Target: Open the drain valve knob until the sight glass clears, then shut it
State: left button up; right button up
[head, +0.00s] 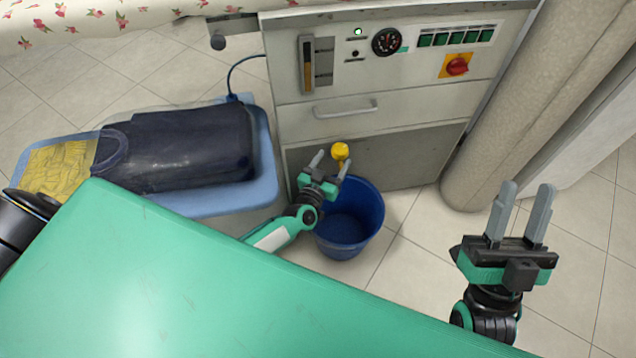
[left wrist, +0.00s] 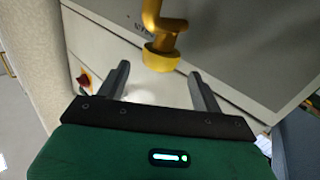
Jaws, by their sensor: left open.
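The drain valve knob (head: 340,151) is a small yellow knob low on the front of the grey machine. In the left wrist view the yellow knob (left wrist: 161,55) sits on a yellow stem, just beyond the fingertips and between their lines. My left gripper (head: 332,162) is open just in front of the knob, with nothing gripped. The sight glass (head: 309,64) is a narrow upright strip on the machine's upper left panel, showing amber and dark parts; its fine detail is too small to tell. My right gripper (head: 528,188) is open and empty, over the floor at right.
A blue bucket (head: 367,208) stands on the floor below the knob. A blue tub (head: 264,150) with dark clothing lies left of the machine. A green surface (head: 150,280) fills the near left. A thick beige column (head: 520,100) stands right of the machine. A drawer handle (head: 345,108) is above.

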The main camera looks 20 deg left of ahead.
pick_arm(q)
jog(key=s+p, duration=0.2)
jog(key=s, duration=0.8)
jog(key=shift+s+a, duration=0.25)
jog(key=shift+a, duration=0.15)
pick_arm(e)
jog(key=w+a+f+g, duration=0.2)
jog(key=f+g, duration=0.4)
jog(key=f, duration=0.3)
jog(key=shift+w+a+f+g+h, duration=0.2)
jog(key=shift+a+g+h, duration=0.2)
jog(key=shift+a, duration=0.25)
pick_arm(q)
jog(key=shift+d, duration=0.1)
